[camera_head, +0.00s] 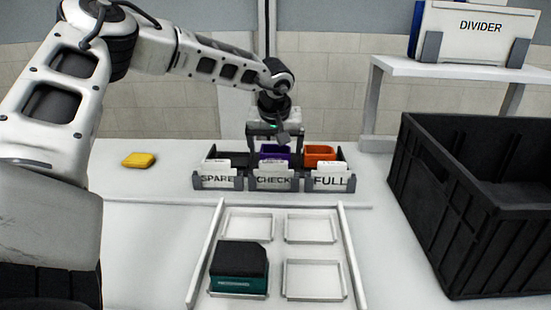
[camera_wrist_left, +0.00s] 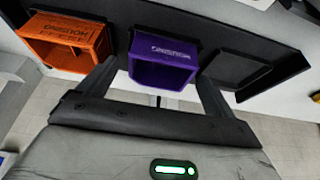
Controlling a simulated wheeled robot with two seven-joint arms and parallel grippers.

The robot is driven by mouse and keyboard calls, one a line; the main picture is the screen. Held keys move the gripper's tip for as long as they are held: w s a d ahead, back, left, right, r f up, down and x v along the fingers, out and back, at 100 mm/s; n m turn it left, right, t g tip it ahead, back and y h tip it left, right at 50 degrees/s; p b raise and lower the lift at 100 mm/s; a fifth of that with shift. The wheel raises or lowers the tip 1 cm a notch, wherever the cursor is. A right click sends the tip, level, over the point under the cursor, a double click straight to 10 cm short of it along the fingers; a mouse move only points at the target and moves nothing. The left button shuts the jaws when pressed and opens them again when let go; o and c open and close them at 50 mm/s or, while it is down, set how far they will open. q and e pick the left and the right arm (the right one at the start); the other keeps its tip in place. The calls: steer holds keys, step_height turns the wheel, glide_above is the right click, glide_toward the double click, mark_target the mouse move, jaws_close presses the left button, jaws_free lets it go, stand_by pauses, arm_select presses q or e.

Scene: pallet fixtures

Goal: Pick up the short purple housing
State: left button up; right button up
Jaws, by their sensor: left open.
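The purple housing (camera_head: 275,152) stands in the middle compartment of the black rack, behind the CHECK label. In the left wrist view the purple housing (camera_wrist_left: 163,62) is an open-topped box with pale lettering on its rim. My left gripper (camera_head: 268,138) is above the CHECK compartment, pointing down. In the left wrist view its fingers (camera_wrist_left: 157,80) are open, one on each side of the purple housing, with nothing held. Whether the fingers touch it, I cannot tell. My right gripper is not in view.
An orange housing (camera_head: 320,155) stands in the FULL compartment; the SPARE compartment (camera_wrist_left: 240,68) looks empty. In front is a white pallet (camera_head: 347,250) with a teal and black block (camera_head: 238,278) in one pocket. A large black crate (camera_head: 480,220) stands right, a yellow object (camera_head: 139,160) left.

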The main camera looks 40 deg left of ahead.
arm_select(q)
steer(key=c, duration=1.1)
steer(key=shift+r, duration=0.1)
